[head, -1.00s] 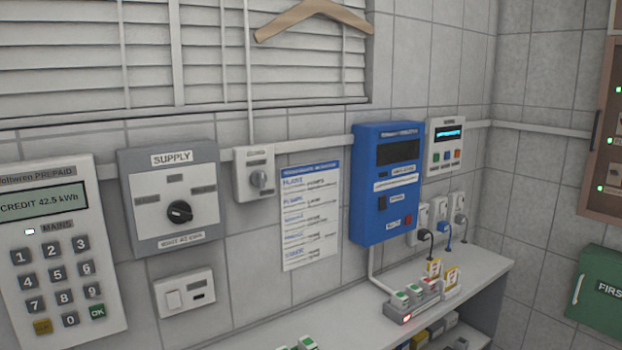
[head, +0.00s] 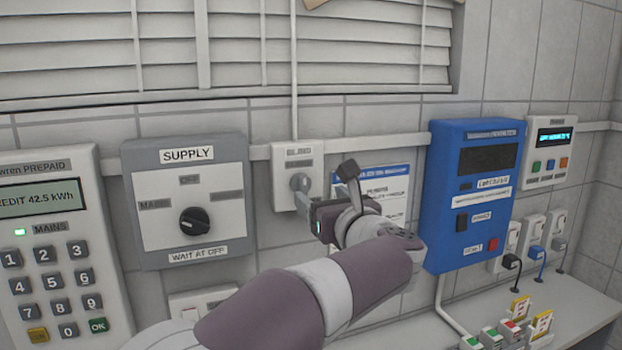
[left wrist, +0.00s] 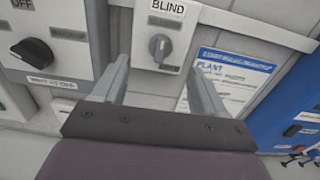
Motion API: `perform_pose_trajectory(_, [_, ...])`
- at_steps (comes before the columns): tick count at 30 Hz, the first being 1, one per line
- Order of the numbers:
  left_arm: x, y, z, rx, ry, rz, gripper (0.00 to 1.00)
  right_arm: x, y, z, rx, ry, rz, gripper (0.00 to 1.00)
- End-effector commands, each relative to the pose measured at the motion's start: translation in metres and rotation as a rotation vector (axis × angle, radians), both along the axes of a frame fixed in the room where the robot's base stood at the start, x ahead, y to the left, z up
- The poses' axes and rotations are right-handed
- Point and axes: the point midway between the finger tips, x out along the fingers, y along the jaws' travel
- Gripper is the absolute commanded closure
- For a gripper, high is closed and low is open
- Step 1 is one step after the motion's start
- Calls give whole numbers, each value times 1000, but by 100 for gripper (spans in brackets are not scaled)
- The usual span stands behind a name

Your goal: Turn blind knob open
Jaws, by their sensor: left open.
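The blind knob (head: 299,182) is a grey dial on a small white plate labelled BLIND (head: 290,158), below the window blind (head: 230,40). In the left wrist view the knob (left wrist: 160,47) stands roughly upright, with a dial pointer shape. My left gripper (head: 309,197) is open, in front of the plate and just right of the knob in the head view. In the left wrist view its two fingers (left wrist: 156,75) are spread to either side below the knob, with nothing between them. Contact with the knob does not show. My right gripper is not in view.
The grey SUPPLY box with a black knob (head: 194,221) is left of the blind plate. A blue unit (head: 470,225) is to the right, beyond a paper notice (head: 395,175) partly hidden by my arm. A shelf with small items (head: 580,315) lies at lower right.

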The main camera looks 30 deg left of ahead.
Motion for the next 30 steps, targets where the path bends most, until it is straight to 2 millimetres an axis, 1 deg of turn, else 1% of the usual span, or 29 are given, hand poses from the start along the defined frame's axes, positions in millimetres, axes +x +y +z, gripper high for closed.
perform_pose_trajectory(1, [9,12,5,2,4,6,28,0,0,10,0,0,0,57])
perform_pose_trajectory(3, [21,26,5,2,4,4,28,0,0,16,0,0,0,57])
perform_pose_trajectory(9, [49,58,3,3,4,1,28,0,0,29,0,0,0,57])
perform_pose_trajectory(14, [58,69,2,5,4,-2,28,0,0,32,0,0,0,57])
perform_pose_trajectory(21, [60,70,0,4,3,-3,28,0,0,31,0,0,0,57])
perform_pose_trajectory(22, [60,70,0,4,3,-3,31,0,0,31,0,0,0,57])
perform_pose_trajectory(23, [60,70,0,4,3,-3,41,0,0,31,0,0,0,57])
perform_pose_trajectory(24, [60,70,1,4,3,-3,54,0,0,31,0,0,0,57])
perform_pose_trajectory(27, [60,70,0,4,3,-3,84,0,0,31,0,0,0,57])
perform_pose_trajectory(30, [60,70,0,5,4,-3,84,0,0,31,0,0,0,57])
